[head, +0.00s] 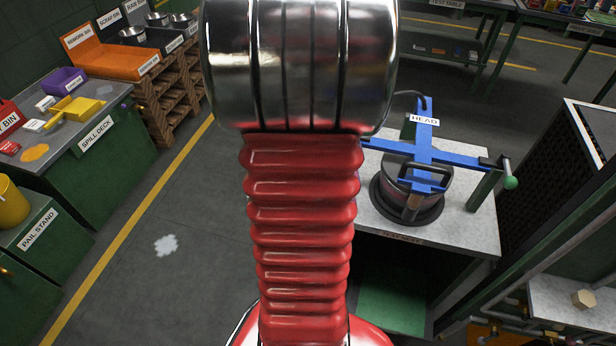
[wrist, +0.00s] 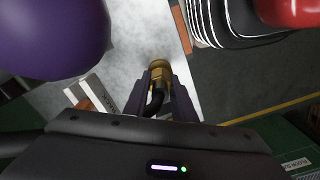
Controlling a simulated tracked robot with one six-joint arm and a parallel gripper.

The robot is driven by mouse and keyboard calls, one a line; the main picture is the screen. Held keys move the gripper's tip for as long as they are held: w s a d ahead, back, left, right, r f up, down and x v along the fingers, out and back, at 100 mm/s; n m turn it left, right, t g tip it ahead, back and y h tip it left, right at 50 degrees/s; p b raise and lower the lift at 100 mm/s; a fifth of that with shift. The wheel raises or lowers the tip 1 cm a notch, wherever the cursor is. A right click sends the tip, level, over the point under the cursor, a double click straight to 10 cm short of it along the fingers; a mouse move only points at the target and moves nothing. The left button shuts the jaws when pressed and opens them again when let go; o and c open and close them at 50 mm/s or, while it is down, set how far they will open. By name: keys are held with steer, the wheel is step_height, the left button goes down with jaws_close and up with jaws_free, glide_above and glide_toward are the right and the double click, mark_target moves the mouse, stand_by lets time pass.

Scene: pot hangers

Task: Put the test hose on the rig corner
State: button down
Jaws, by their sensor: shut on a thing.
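In the wrist view my gripper (wrist: 159,82) is shut on the test hose (wrist: 156,100), a black hose with a brass end fitting (wrist: 159,64) between the fingertips. The fitting shows over a pale grey surface; I cannot tell whether it touches it. In the head view my arm hides the gripper. The rig (head: 424,160), a blue cross frame labelled HEAD over a dark round pot (head: 382,190), stands on a pale-topped bench (head: 470,232) right of my arm. A thin black line curves at the frame's top. I cannot tell which spot is the rig corner.
A large purple rounded thing (wrist: 50,35) is close at the upper left of the wrist view. The rig has a side handle with a green knob (head: 510,183). A dark cabinet (head: 548,165) stands right of the bench. The spill deck (head: 95,135) is at left, with open floor between.

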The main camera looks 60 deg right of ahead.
steer(key=c, duration=1.5)
jaws_free()
step_height(320, 180, up, 12)
steer(key=shift+r, duration=0.1)
steer(key=shift+w, duration=0.1)
